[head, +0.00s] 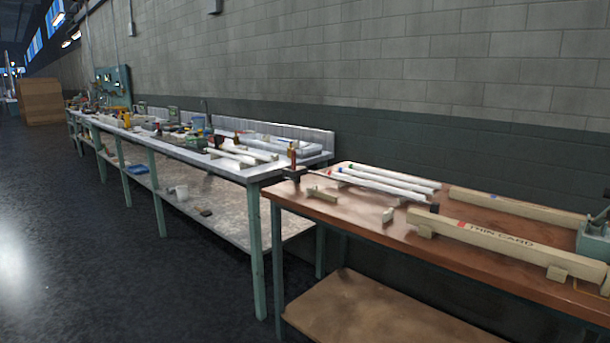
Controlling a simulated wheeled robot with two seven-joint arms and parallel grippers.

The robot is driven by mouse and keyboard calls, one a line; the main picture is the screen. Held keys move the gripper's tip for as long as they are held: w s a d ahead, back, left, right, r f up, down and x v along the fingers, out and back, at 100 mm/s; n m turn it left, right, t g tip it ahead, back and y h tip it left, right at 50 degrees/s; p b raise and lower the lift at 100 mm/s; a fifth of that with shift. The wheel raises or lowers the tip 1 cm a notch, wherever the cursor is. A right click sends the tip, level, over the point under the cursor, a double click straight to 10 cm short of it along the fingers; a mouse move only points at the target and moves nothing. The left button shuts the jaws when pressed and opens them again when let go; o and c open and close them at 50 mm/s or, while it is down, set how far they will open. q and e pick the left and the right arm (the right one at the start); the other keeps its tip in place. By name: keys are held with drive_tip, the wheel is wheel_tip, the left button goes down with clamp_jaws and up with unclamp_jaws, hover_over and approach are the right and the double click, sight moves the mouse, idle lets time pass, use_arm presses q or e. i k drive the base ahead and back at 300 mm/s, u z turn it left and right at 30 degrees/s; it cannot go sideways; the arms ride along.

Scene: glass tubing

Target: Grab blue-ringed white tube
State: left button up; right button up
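Several white tubes lie side by side on the brown table, pointing toward the back right. One white tube (385,182) seems to have a blue mark at its near left end. Another white tube (395,175) lies behind it with a dark end, and a red-tipped end shows close in front. The tubes are small here, so I cannot be sure which ring belongs to which tube. Neither of my grippers is in view.
The brown table (345,212) also bears a long wooden beam (495,238) with lettering, another beam (520,208) behind it and small blocks. A long cluttered workbench (190,152) runs along the wall to the left. The dark floor (90,260) at left is clear.

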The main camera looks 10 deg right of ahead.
sight(421, 189)
drive_tip(key=u, duration=0.5)
drive_tip(key=i, duration=0.95)
drive_tip(key=z, duration=0.35)
drive_tip(key=i, duration=0.95)
drive_tip(key=z, duration=0.75)
